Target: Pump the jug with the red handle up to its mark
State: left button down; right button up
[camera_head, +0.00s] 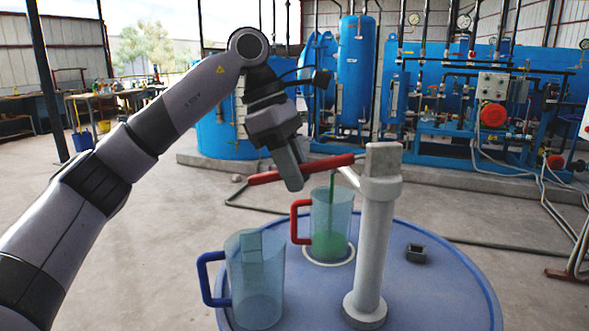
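The jug with the red handle (341,212) stands upright on the round blue table, under the pump's spout. Green liquid (328,245) fills its lower part, and a thin green stream falls into it from above. I cannot make out a mark on its wall. The grey pump post (375,240) stands to its right, with a long red lever (330,163) reaching left, its left end slightly lower. My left gripper (292,172) is at the lever's middle, its fingers on either side and seemingly closed on it. My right gripper is out of view.
A second jug with a blue handle (263,285) stands at the table's front left, close to the first. The blue tabletop (440,295) is otherwise clear. Blue tanks (357,75) and pipework stand behind.

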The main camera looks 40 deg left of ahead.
aim_at(305, 164)
pick_arm(q)
jog(key=shift+r+y+p, duration=0.4)
jog(key=shift+r+p, duration=0.4)
jog(key=shift+p, duration=0.6)
notch_tip(305, 164, up, 3)
jog(key=g+y+p, duration=0.1)
jog(key=y+p, duration=0.1)
jog(key=p, duration=0.4)
jog(key=shift+a+r, duration=0.15)
jog(key=shift+r+y+p, duration=0.6)
jog(key=shift+y, duration=0.2)
jog(key=shift+w+d+r+g+y, duration=0.1)
jog(key=shift+d+r+g+y, duration=0.1)
jog(key=shift+r+y, duration=0.25)
jog(key=shift+d+r+g+y, duration=0.1)
jog(key=shift+r+g+y, duration=0.1)
jog(key=shift+r+y, duration=0.2)
jog(key=shift+w+d+r+g+y, duration=0.1)
jog(key=shift+d+r+g+y, duration=0.2)
jog(key=shift+r+y, duration=0.4)
jog(key=shift+w+d+r+g+y, duration=0.1)
jog(key=shift+d+r+g+y, duration=0.15)
jog(key=shift+r+y, duration=0.35)
jog(key=shift+d+r, duration=0.1)
jog(key=c, duration=1)
grip_release()
jog(key=shift+o, duration=0.2)
